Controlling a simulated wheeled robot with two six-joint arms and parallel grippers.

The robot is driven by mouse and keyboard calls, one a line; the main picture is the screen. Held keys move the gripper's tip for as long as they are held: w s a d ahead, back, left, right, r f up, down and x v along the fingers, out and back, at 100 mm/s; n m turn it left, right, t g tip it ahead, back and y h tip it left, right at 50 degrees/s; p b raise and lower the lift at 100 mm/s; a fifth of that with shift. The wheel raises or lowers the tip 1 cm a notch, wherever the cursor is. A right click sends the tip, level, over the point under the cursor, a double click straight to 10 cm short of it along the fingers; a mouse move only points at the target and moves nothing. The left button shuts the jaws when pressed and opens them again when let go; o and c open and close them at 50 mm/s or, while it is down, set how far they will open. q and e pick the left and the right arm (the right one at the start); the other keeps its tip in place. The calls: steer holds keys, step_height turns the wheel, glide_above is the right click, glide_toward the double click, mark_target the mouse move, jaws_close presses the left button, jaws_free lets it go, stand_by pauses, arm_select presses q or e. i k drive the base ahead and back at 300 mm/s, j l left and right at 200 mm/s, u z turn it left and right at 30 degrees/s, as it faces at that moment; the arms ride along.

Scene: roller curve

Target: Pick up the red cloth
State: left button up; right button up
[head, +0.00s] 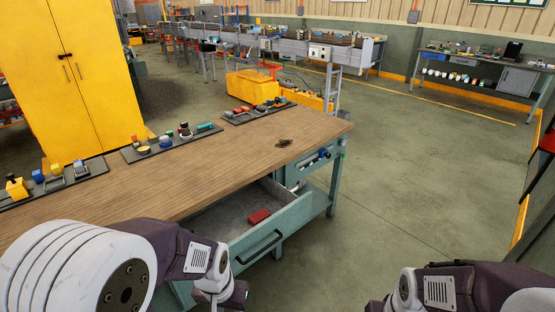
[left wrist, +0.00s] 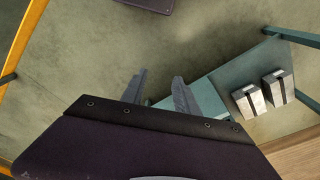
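The red cloth (head: 259,216) is a small folded red piece lying in the open drawer (head: 287,212) of the workbench, near the drawer's front wall. It does not show in the left wrist view. My left gripper (left wrist: 160,82) has its two grey fingers spread apart with nothing between them, over the floor beside the bench. In the head view my left arm comes in at the bottom left, and its wrist is in front of the drawer, left of the drawer handle (head: 259,246). My right arm shows at the bottom right, but its gripper fingers are out of the frame.
The wooden bench top (head: 200,165) holds several dark trays of small parts and a small dark object (head: 284,143) near the right end. A teal shelf (left wrist: 205,98) with two metal blocks shows in the left wrist view. The floor (head: 400,190) right of the bench is clear.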

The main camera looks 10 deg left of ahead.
mark_target(256, 217)
steer(key=i+l, duration=0.15)
steer(key=i, duration=0.35)
steer(key=i+l, duration=0.1)
steer(key=i, duration=0.4)
steer(key=i+l, duration=0.15)
steer(key=i, duration=0.35)
